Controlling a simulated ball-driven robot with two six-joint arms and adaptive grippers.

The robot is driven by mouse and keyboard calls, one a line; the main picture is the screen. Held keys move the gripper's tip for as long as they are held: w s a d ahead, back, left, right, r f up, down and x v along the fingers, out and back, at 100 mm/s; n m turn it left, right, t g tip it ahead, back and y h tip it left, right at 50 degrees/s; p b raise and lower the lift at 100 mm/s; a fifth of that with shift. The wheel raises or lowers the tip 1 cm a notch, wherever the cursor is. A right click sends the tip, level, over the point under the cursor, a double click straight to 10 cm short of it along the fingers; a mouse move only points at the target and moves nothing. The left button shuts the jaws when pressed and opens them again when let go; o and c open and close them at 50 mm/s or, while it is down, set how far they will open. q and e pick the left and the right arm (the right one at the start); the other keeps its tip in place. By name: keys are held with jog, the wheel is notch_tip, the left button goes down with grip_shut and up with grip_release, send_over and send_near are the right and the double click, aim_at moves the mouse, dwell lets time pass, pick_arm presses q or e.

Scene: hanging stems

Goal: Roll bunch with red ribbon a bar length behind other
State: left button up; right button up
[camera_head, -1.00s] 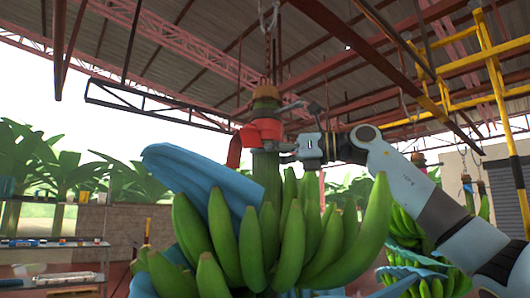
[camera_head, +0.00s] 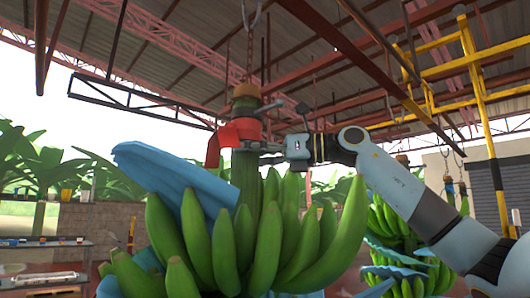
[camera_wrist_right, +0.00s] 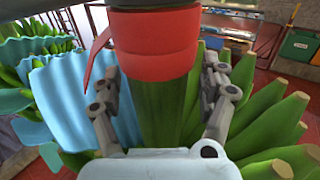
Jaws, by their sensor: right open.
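The bunch with the red ribbon (camera_head: 236,132) hangs from a chain in the middle of the head view, with green bananas (camera_head: 225,245) and a blue cover (camera_head: 175,172) folded at its left. My right gripper (camera_head: 262,146) is at its stem, just below the ribbon. In the right wrist view my gripper's fingers (camera_wrist_right: 162,100) stand open on either side of the green stem (camera_wrist_right: 160,125), with the red ribbon (camera_wrist_right: 155,45) above. Another bunch (camera_head: 385,222) with blue sheets hangs farther back at the right, partly hidden by my right arm. My left gripper is not in view.
A yellow steel frame (camera_head: 484,110) stands at the right, and dark roof beams (camera_head: 350,55) run overhead. A bench (camera_head: 45,245) with small items is at the left. Further hanging hooks and a stem (camera_head: 450,187) show at the far right.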

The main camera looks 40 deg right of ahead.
jog(key=v, duration=0.5)
jog(key=shift+s+d+f, duration=0.1)
jog(key=shift+s+f, duration=0.1)
jog(key=shift+s+d+r, duration=0.1)
jog(key=shift+s+d, duration=0.15)
jog(key=shift+s, duration=0.05)
dwell(0.4)
